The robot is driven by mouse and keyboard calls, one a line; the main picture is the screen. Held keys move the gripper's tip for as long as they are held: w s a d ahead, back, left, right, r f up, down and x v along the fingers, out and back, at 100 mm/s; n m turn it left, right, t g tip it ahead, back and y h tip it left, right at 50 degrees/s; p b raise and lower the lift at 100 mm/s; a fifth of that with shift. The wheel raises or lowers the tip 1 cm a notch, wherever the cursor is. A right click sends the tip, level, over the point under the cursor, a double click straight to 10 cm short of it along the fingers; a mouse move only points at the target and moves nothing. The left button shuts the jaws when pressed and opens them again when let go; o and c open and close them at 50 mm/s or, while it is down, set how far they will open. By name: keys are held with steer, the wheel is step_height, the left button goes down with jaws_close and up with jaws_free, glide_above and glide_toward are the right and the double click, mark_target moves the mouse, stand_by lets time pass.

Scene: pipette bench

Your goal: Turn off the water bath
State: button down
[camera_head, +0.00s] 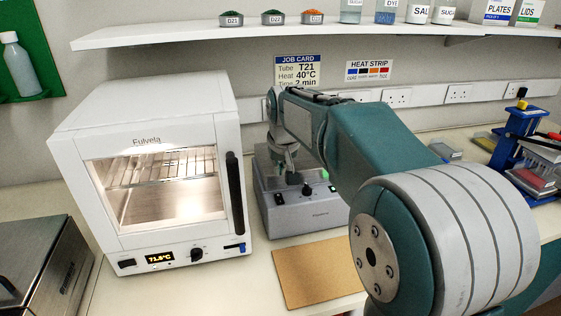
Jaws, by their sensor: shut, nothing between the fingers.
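No label in view reads water bath. A stainless steel box with a black handle (40,265) is cut off at the lower left. A grey bench unit (322,214) stands right of the white oven, with a black switch on its front left, a dark knob near its middle and a small green light at its right. I cannot tell for sure which of these two is the water bath. My gripper (287,172) is shut and empty, pointing down in front of or over the grey unit's rear left. Whether it touches the unit is unclear, and my arm hides part of it.
The lit white oven (150,165), reading about 71.5, stands close left of the grey unit. A brown board (315,272) lies in front. A shelf (300,32) with dishes and containers runs above. A blue rack (508,135) stands at the far right.

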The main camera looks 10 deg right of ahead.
mark_target(279, 199)
steer(key=x, duration=0.8)
steer(key=shift+s+f, duration=0.2)
steer(key=shift+s, duration=0.15)
steer(key=shift+f, duration=0.25)
steer(key=shift+s, duration=0.15)
steer(key=shift+s, duration=0.65)
steer(key=v, duration=1.2)
steer(key=shift+w, duration=0.1)
